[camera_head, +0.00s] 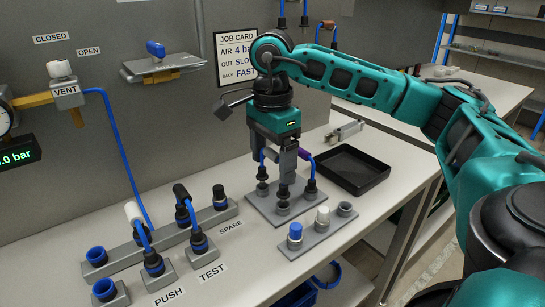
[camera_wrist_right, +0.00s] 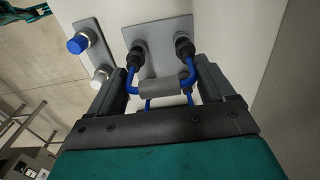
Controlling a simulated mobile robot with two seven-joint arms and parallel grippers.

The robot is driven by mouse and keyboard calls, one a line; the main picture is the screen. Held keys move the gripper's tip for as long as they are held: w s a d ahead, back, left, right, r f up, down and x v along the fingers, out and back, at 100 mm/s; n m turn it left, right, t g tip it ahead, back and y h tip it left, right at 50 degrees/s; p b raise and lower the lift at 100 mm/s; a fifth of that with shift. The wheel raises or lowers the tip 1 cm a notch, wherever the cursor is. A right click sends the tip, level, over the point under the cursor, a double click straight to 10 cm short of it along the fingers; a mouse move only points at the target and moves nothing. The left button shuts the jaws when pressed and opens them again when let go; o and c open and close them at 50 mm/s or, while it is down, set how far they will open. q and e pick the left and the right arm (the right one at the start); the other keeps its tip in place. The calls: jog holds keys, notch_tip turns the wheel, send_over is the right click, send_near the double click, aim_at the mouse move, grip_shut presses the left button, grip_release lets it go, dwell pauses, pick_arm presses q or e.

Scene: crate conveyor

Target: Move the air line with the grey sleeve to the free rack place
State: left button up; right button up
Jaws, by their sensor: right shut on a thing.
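My right gripper (camera_head: 285,160) is above a grey plate (camera_head: 255,207) with black sockets, fingers pointing down. It is shut on the blue air line with the grey sleeve (camera_wrist_right: 158,88), which lies between the fingers in the wrist view. In that view the line's two black ends (camera_wrist_right: 134,56) reach the grey plate (camera_wrist_right: 150,30); I cannot tell whether they are seated. In the head view my fingers mostly hide this line. A purple sleeve (camera_head: 304,153) shows just right of the fingers. My left gripper is not in view.
A small block with a blue cap (camera_head: 295,231) and a white cap (camera_head: 322,213) is in front. A black tray (camera_head: 347,169) stands right. Lines with white (camera_head: 133,212) and black (camera_head: 181,193) sleeves stand left, near a SPARE label (camera_head: 230,227).

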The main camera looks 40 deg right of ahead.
jog(key=shift+f, duration=0.2)
dwell(0.6)
jog(key=shift+f+b, duration=0.4)
dwell(0.6)
jog(key=shift+f+b, duration=0.3)
jog(key=shift+f, duration=0.15)
dwell(0.3)
jog(key=o, duration=0.8)
jog(key=shift+o, duration=0.2)
jog(key=shift+r, duration=0.15)
jog(key=shift+r+p, duration=2.55)
jog(key=shift+r, duration=0.35)
